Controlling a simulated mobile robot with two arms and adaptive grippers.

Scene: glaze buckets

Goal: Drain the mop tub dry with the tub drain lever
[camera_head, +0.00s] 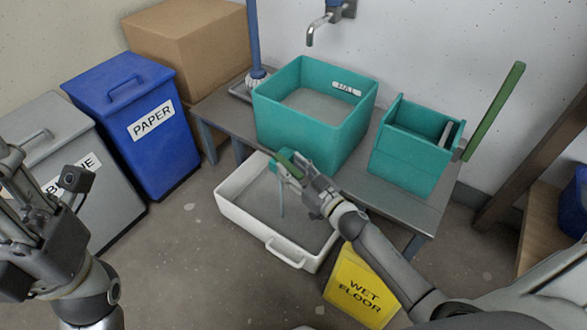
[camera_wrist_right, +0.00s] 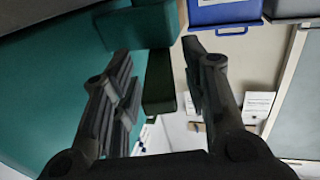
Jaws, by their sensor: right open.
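The large teal mop tub (camera_head: 305,135) stands on a grey bench, with a flat grey surface inside below its rim. A small green drain lever (camera_head: 286,158) sticks out at the tub's lower front. My right gripper (camera_head: 290,172) is at this lever, open. In the right wrist view the dark green lever (camera_wrist_right: 160,82) shows between the two spread fingers, with teal tub wall to the left; contact is not clear. A thin grey streak hangs below, over the white tray (camera_head: 230,205); I cannot tell if it is water. My left gripper (camera_head: 40,195) hangs empty at the left edge.
A smaller teal bucket (camera_head: 405,165) with a long green handle (camera_head: 495,110) stands right of the tub. A tap (camera_head: 320,25) is above. A yellow wet-floor sign (camera_head: 360,285) is under my right arm. Blue (camera_head: 130,120) and grey (camera_head: 50,135) bins stand left.

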